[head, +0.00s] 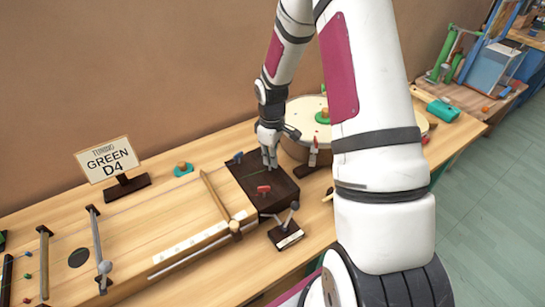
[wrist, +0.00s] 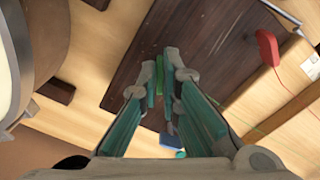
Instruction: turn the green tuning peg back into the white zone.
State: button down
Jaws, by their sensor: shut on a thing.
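My gripper (wrist: 160,85) reaches down over the dark peg block (head: 262,192) at the right end of the long wooden string instrument. In the wrist view its two fingers are closed around the green tuning peg (wrist: 159,65), of which only a small part shows between the fingertips. In the head view my gripper (head: 269,160) stands at the block's back right part and hides the green peg. The dark block also shows in the wrist view (wrist: 185,30). I cannot make out the white zone or where the peg points in either view.
A red peg (head: 264,190) and a blue peg (head: 238,157) stand on the same block. A sign (head: 108,159) reads "TUNING GREEN D4". A round drum (head: 300,115) stands close behind and right of my gripper. A small dark stand (head: 285,235) is in front.

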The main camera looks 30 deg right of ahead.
jog(key=shift+d+n+p, duration=0.1)
jog(key=shift+n+p, duration=0.3)
jog(key=shift+n, duration=1.1)
jog(key=c, duration=1.8)
grip_release()
jog(key=shift+r, duration=0.1)
notch_tip(320, 180, up, 12)
